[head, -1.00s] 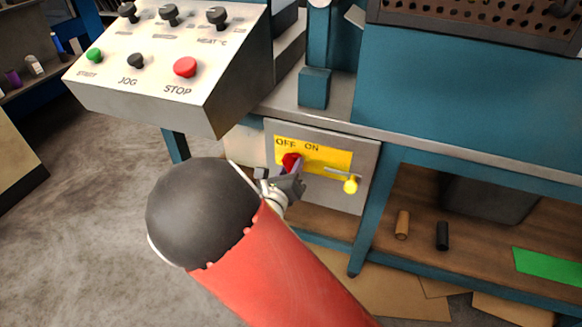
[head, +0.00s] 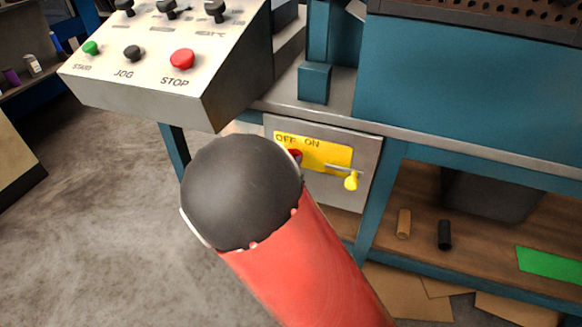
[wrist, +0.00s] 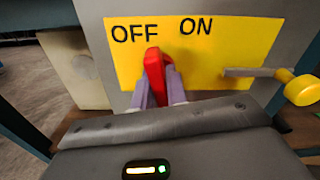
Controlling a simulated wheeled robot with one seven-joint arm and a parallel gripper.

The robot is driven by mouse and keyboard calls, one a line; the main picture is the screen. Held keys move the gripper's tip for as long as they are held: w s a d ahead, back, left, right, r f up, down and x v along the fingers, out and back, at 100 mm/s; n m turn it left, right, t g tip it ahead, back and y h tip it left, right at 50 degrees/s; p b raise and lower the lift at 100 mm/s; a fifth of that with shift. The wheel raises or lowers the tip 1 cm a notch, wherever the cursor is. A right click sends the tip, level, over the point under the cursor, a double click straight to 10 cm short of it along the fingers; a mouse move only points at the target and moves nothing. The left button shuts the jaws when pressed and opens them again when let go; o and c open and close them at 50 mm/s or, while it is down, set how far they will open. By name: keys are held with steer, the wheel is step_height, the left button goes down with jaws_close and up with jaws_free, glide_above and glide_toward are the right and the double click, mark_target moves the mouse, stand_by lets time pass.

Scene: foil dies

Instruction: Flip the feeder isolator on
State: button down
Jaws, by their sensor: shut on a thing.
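The isolator's red handle (wrist: 154,66) stands out from a yellow plate (wrist: 235,45) marked OFF and ON. In the head view only a bit of the red handle (head: 296,155) shows past my arm, and my gripper is hidden behind the arm. The yellow plate (head: 330,156) sits on a grey panel (head: 368,150).
A yellow-knobbed lever (head: 351,181) sticks out at the plate's right, close to the handle; it also shows in the wrist view (wrist: 300,90). A control box (head: 150,88) with START, JOG and STOP buttons overhangs at upper left. A shelf (head: 425,215) lies at lower right.

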steer(key=shift+m+b, duration=0.85)
steer(key=shift+m, duration=0.25)
steer(key=c, duration=1.4)
jaws_free()
steer(key=shift+s+a, duration=0.1)
steer(key=v, duration=0.7)
steer(key=shift+s, duration=0.3)
steer(key=shift+a, duration=0.1)
